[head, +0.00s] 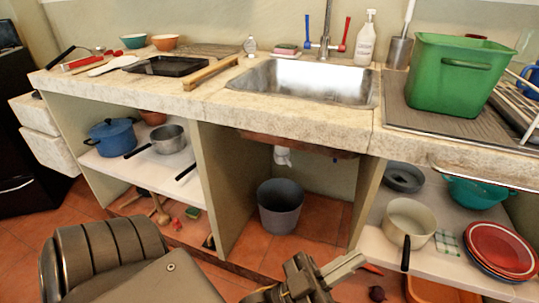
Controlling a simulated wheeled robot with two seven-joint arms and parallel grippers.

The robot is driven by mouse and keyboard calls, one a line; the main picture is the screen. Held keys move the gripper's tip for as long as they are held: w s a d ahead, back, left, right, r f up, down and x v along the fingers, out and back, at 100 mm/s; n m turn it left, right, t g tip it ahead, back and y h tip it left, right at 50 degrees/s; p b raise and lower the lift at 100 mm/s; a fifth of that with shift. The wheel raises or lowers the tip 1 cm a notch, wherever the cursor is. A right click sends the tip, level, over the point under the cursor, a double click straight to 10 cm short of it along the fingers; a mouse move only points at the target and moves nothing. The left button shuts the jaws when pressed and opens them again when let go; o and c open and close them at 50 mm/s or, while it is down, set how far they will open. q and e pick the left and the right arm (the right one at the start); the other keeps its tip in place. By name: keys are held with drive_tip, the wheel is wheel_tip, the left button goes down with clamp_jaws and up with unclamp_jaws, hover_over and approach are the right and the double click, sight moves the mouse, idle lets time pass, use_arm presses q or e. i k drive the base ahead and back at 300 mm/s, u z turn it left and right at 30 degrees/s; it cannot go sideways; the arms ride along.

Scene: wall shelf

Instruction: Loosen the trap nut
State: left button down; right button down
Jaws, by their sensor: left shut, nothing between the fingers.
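A white drain trap piece (283,155) hangs under the sink, in the open bay of the counter. It is small here, and I cannot make out the nut on it. The steel sink (305,82) is set in the stone counter above. A grey bucket (280,206) stands on the tiled floor below the trap. My left gripper (350,265) is at the bottom of the head view, in front of the bay and low to the right of the bucket. It is shut and empty, apart from the trap. My right gripper is not in view.
Panels on both sides (222,180) bound the bay, and a brown board (300,144) runs under its top edge. Shelves with pots flank it: a blue pot (113,136) left, a cream pan (409,222) right. A green tub (455,75) stands on the counter.

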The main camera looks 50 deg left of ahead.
sight(280, 160)
drive_tip(key=k, duration=0.1)
drive_tip(key=z, duration=1.05)
drive_tip(key=i, duration=0.9)
drive_tip(key=u, duration=1.9)
drive_tip(key=i, duration=0.5)
drive_tip(key=z, duration=0.05)
